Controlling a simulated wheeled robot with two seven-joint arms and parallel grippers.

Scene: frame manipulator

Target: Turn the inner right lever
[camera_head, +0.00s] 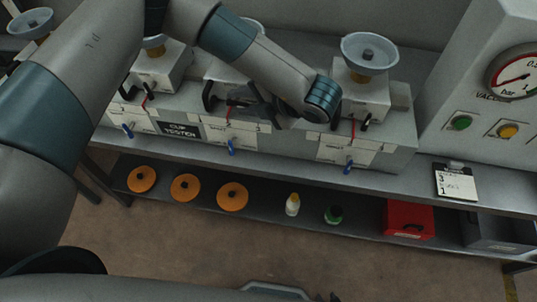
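Several cup-tester units stand in a row on the bench, with small blue levers on their front faces. The inner right unit (246,138) is the one in the middle of the picture, partly hidden by my arm. Its blue lever (231,146) hangs down on its front. My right gripper cannot be made out.
The unit to the right carries a clear bowl (369,54) and a blue lever (348,167). A gauge panel (480,100) stands at the far right. The lower shelf holds orange discs (232,197), small bottles (292,205) and a red box (408,220).

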